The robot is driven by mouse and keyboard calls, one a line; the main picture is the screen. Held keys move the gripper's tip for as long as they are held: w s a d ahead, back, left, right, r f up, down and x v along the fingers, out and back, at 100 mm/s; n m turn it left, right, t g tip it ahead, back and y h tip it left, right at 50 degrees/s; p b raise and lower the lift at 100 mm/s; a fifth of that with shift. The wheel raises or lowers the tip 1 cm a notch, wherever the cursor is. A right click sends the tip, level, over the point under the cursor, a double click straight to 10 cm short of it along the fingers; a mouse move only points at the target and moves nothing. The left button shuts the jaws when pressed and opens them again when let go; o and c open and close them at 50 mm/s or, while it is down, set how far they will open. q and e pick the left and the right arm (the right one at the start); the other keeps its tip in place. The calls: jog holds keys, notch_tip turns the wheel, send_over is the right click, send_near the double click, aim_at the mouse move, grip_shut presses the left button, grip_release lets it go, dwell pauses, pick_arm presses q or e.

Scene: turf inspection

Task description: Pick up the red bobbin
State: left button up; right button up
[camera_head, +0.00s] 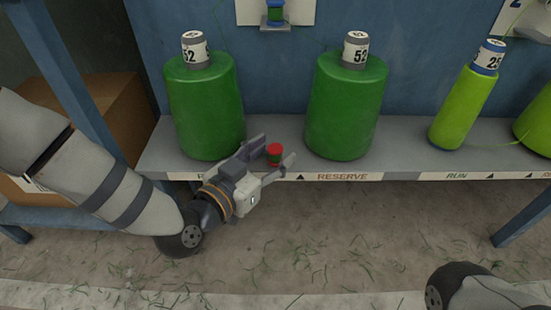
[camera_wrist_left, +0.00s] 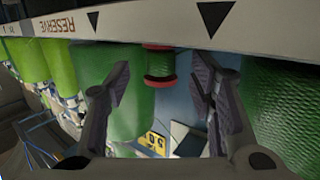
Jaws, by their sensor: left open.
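The red bobbin (camera_head: 274,151) stands on the grey shelf near its front edge, between two large green spools. Its top is red, with a dark green band below. My left gripper (camera_head: 277,147) is open, with one finger on each side of the bobbin in the head view. In the left wrist view, the bobbin (camera_wrist_left: 159,64) appears between the open fingers of the left gripper (camera_wrist_left: 164,70), with gaps on both sides. I cannot tell its exact depth relative to the fingertips. My right gripper is out of view; only part of that arm shows at lower right.
Large green spools (camera_head: 207,112) and (camera_head: 346,112) flank the bobbin closely. A lime spool (camera_head: 465,108) leans farther right. The shelf's front edge carries a RESERVE label (camera_head: 342,176). A cardboard box (camera_head: 110,105) is at left. A blue panel (camera_head: 275,65) stands behind.

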pick_arm(q)
jog(key=shift+w+d+f, duration=0.35)
jog(key=shift+w+d, duration=0.05)
jog(key=shift+w, duration=0.25)
jog(key=shift+w+d+r, duration=0.1)
jog(key=shift+w+r, duration=0.05)
jog(key=shift+w, duration=0.05)
jog(key=c, duration=1.1)
jog(key=shift+o, duration=0.2)
